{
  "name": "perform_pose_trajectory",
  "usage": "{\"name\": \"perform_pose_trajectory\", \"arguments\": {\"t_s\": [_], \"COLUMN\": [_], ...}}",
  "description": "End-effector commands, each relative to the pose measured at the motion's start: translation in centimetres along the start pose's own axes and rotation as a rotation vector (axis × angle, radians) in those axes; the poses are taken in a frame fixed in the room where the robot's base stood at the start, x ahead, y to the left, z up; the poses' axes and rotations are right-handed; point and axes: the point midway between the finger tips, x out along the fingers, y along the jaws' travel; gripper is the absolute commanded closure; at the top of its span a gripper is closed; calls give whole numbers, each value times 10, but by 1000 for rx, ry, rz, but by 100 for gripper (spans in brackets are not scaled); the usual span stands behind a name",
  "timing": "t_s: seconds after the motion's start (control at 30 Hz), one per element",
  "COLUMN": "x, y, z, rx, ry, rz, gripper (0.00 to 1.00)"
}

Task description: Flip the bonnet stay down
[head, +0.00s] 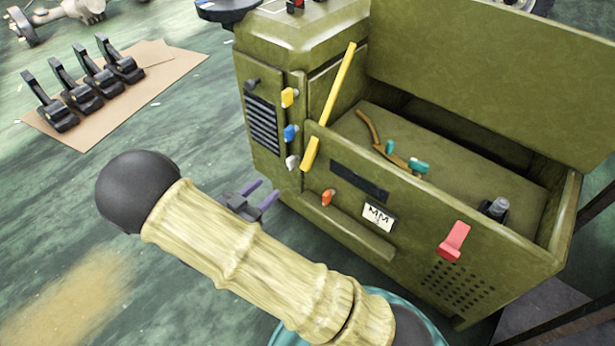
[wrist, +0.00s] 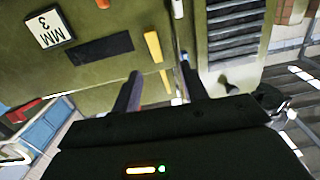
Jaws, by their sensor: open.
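A long yellow bar (head: 340,85), which looks like the bonnet stay, stands tilted at the left end of the open bay of the green chassis. Its lower end meets the bay's front edge, just above a short yellow piece (head: 310,154) on the front face. I cannot tell whether the two are joined. The green bonnet panel (head: 490,75) stands raised behind the bay. My gripper (head: 266,190) is open and empty, in front of the chassis and below the short yellow piece. In the wrist view its fingers (wrist: 160,72) point at the front face, where a yellow piece (wrist: 153,46) shows.
Yellow, blue, white and orange knobs (head: 327,198) stick out of the front. A red latch (head: 453,240) is at the right. A brown bent lever with teal ends (head: 390,148) lies in the bay. Several black pedals (head: 82,95) lie on cardboard at the left.

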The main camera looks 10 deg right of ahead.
Motion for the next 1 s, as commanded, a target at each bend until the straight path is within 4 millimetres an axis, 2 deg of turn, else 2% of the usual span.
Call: {"name": "perform_pose_trajectory", "arguments": {"t_s": [0.03, 0.1, 0.57, 0.77, 1.0], "x": [-4, -8, -7, 13, 54], "y": [3, 6, 9, 10, 12], "z": [15, 18, 16, 17, 15], "rx": [-4, -7, -8, -7, -8], "ry": [28, 55, 68, 68, 68], "rz": [12, 29, 40, 41, 43], "gripper": [56, 56, 56, 56, 56]}}
